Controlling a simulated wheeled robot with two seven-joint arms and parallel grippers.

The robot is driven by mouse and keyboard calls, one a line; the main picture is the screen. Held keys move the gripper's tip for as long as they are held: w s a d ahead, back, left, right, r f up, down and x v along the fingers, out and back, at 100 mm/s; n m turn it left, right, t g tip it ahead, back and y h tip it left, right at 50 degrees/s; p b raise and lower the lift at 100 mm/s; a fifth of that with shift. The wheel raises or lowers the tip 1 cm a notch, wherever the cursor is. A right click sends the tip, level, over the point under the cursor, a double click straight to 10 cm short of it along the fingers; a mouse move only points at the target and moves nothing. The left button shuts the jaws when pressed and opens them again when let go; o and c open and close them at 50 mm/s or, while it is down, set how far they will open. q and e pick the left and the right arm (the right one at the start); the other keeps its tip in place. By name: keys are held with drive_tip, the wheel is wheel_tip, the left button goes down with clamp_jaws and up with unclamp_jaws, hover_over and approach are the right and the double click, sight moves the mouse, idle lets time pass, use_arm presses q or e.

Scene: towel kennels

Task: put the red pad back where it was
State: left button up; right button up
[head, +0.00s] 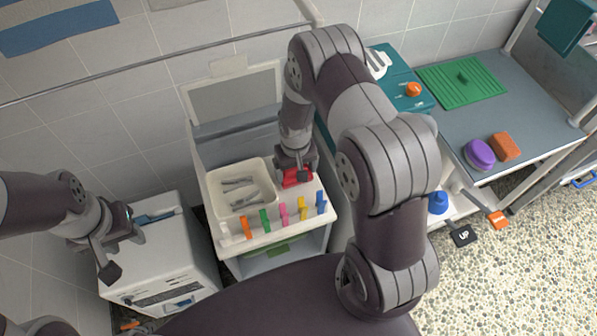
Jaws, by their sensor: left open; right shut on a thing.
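The red pad (291,183) is at the right side of the white cart top, beside the cream tray (215,190). My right gripper (296,174) reaches down over it and is shut on it. The gripper hides part of the pad, and I cannot tell whether the pad touches the cart top. My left gripper (124,252) is open and empty, above the white box-shaped unit (165,250) at the left.
Several coloured clips, including a green one (265,220), line the cart's front edge. The tray holds metal tools (243,197). On the grey bench (450,125) at right are a green mat (480,77), a purple brush (479,154) and an orange sponge (506,147).

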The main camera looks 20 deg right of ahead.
drive_tip(key=shift+d+f, duration=0.2)
drive_tip(key=shift+f, duration=0.4)
drive_tip(key=shift+d+f, duration=0.15)
drive_tip(key=shift+f, duration=0.45)
drive_tip(key=shift+a, duration=0.2)
drive_tip(key=shift+f, duration=0.2)
drive_tip(key=o, duration=0.7)
drive_tip(key=shift+s+d, duration=0.1)
drive_tip(key=shift+r, duration=0.6)
wheel_tip(320, 180, up, 11)
drive_tip(key=shift+n+t, duration=0.4)
drive_tip(key=shift+t, duration=0.2)
drive_tip(key=s+r, duration=0.3)
drive_tip(key=s, duration=0.1)
drive_tip(key=s+a+r, duration=0.1)
drive_tip(key=s+r, duration=0.3)
drive_tip(key=s+a+r, duration=0.1)
drive_tip(key=s+r, duration=0.2)
drive_tip(key=s, duration=0.1)
drive_tip(key=shift+s+r, duration=0.1)
drive_tip(key=shift+r, duration=0.15)
